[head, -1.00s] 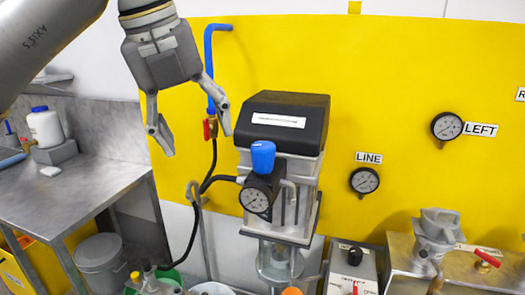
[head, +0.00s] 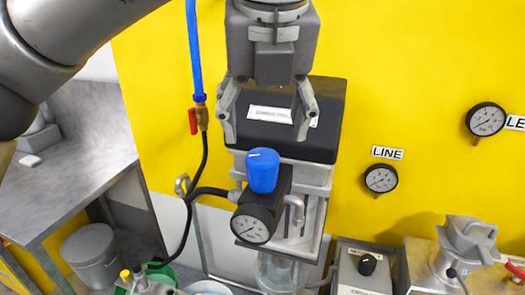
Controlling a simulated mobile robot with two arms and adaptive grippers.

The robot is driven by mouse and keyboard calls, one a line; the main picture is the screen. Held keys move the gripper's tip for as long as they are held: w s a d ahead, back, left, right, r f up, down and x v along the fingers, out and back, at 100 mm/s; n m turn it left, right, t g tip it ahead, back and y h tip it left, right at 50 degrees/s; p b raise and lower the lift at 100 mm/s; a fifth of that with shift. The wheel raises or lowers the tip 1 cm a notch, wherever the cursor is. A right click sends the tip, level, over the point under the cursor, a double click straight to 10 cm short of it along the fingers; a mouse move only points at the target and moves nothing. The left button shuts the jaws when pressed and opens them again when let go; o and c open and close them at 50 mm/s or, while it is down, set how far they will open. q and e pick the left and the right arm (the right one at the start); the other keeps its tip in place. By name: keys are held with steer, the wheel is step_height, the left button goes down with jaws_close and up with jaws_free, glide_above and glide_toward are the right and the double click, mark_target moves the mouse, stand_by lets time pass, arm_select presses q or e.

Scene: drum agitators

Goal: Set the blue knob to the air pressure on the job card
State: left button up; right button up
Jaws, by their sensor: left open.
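The blue knob (head: 263,170) stands upright on top of a black regulator with a round dial gauge (head: 250,226). The regulator sits on the front of the agitator unit, below its black cover (head: 330,110). My left gripper (head: 266,141) points down, its two fingers spread and empty. In the picture its fingertips are just above the knob, in front of the black cover, and do not appear to touch the knob. The gauge needle is too small to read. A white label (head: 268,114) is on the cover, partly between the fingers. I cannot make out a job card.
A red-handled valve (head: 193,121) on a blue pipe (head: 194,50) and a black hose are left of the unit. The LINE gauge (head: 381,179) and another gauge (head: 486,119) hang on the yellow wall at right. A steel table (head: 70,195) stands at left.

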mark_target(262, 156)
arm_select(q)
steer(key=p+x, duration=0.1)
steer(key=x, duration=0.1)
steer(key=s+x, duration=0.1)
steer(key=x, duration=0.2)
steer(key=shift+f+p, duration=0.15)
steer(key=shift+p, duration=0.25)
steer(key=x, duration=0.3)
steer(key=shift+w+p, duration=0.3)
steer(key=shift+p, duration=0.1)
steer(key=shift+w+f, duration=0.2)
steer(key=shift+f, duration=0.4)
steer(key=shift+c, duration=1.8)
steer(key=c, duration=0.7)
arm_select(e)
steer(key=s+r, duration=0.2)
steer(key=s, duration=0.1)
steer(key=shift+r, duration=0.35)
